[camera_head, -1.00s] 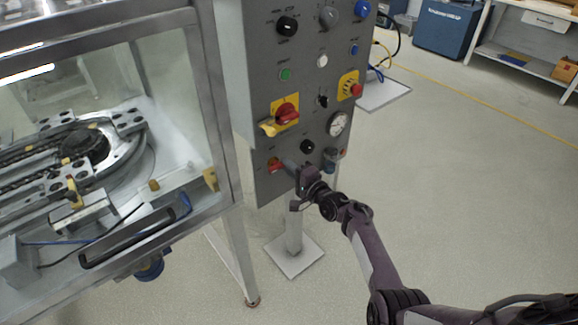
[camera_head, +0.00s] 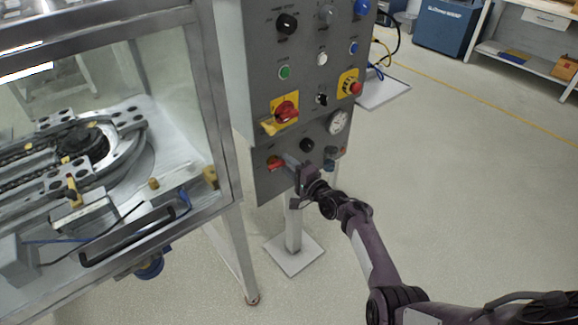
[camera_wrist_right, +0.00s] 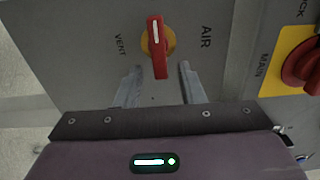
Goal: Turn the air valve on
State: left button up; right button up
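The air valve (camera_head: 275,163) is a small red handle on a yellow base, low on the grey control panel. In the right wrist view the red handle (camera_wrist_right: 157,48) carries a white stripe and stands between the labels VENT and AIR, closer to VENT's height in the picture. My right gripper (camera_wrist_right: 158,82) is open, its two fingers on either side of the handle's lower end and apart from it. In the head view my right gripper (camera_head: 288,163) is at the panel beside the valve. My left gripper does not show.
Above the valve is a larger red main switch (camera_head: 285,111) on a yellow plate. A glass-sided machine (camera_head: 212,100) stands at left. Floor at right is clear.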

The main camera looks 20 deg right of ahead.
jog(key=p+v, duration=0.1)
jog(key=v, duration=0.6)
jog(key=shift+s, duration=0.4)
jog(key=shift+d, duration=0.1)
jog(key=s+a+f+n+g+h, duration=0.1)
jog(key=s+a+f+n+g, duration=0.15)
jog(key=s+f, duration=0.6)
jog(key=s+a+f+n+g+h, duration=0.1)
jog(key=s+f+n+g, duration=0.3)
jog(key=f, duration=0.7)
jog(key=s+a+f+n+g+h, duration=0.1)
jog(key=s+f+g, duration=0.1)
jog(key=s+f, duration=0.65)
jog(key=s+f+n+g+h, duration=0.1)
jog(key=s+f, duration=0.4)
jog(key=s, duration=0.5)
jog(key=s+d+f+n+g+h, duration=0.1)
jog(key=s+f+n+g, duration=0.3)
jog(key=s, duration=0.7)
jog(key=s+d+f+n+g+h, duration=0.1)
jog(key=s+f+n, duration=0.3)
jog(key=s, duration=0.6)
notch_tip(320, 180, down, 3)
jog(key=shift+s+r+g, duration=0.25)
jog(key=shift+s+g, duration=0.15)
jog(key=shift+g, duration=0.35)
